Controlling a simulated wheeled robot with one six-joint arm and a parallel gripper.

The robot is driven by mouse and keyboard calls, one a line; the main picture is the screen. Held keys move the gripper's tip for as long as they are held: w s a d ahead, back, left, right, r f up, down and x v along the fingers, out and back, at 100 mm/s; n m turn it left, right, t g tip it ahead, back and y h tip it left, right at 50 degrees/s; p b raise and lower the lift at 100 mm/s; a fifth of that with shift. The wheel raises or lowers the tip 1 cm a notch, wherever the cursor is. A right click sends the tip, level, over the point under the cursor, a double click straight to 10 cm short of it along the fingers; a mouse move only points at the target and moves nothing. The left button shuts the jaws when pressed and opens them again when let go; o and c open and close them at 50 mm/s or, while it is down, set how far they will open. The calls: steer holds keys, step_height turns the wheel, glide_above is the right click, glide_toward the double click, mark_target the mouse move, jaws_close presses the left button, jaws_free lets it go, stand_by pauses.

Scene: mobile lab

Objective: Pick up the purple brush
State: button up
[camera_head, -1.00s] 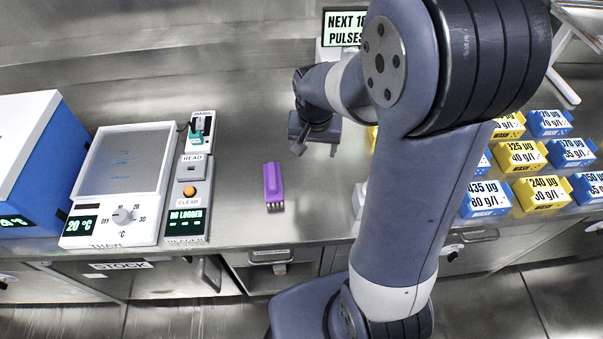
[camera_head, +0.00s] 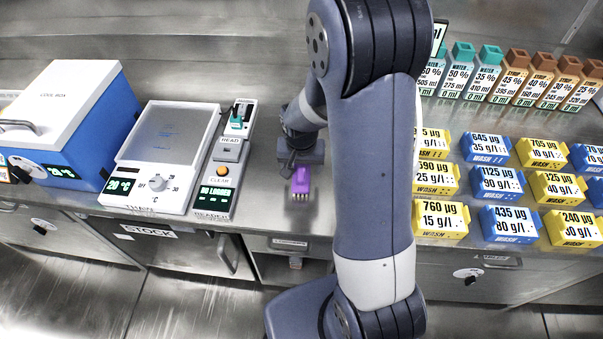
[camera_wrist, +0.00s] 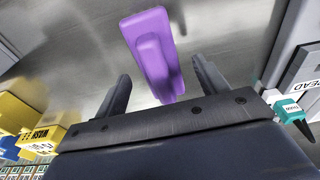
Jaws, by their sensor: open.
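The purple brush (camera_head: 301,182) lies on the steel bench in the head view, with its bristle end toward the bench's front edge. My gripper (camera_head: 293,168) is just above and behind it in that view and hides part of its far end. In the wrist view, the brush (camera_wrist: 152,55) lies beyond the fingertips, slightly tilted, its near end in line with the gap between them. My gripper (camera_wrist: 160,83) is open, with one finger on each side of that gap and nothing held.
Left of the brush stand a reader (camera_head: 222,175), a thaw plate (camera_head: 150,205) and a blue cool box (camera_head: 120,110). Yellow and blue wash boxes (camera_head: 435,216) and several bottles (camera_head: 487,70) stand right of my arm. Bench around the brush is clear.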

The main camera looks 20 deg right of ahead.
mark_target(302, 166)
steer(key=shift+w+f, duration=0.2)
steer(key=shift+f, duration=1.05)
steer(key=shift+c, duration=0.6)
steer(key=c, duration=1)
steer(key=shift+o, duration=0.2)
step_height(302, 166, up, 10)
steer(key=shift+r, duration=0.1)
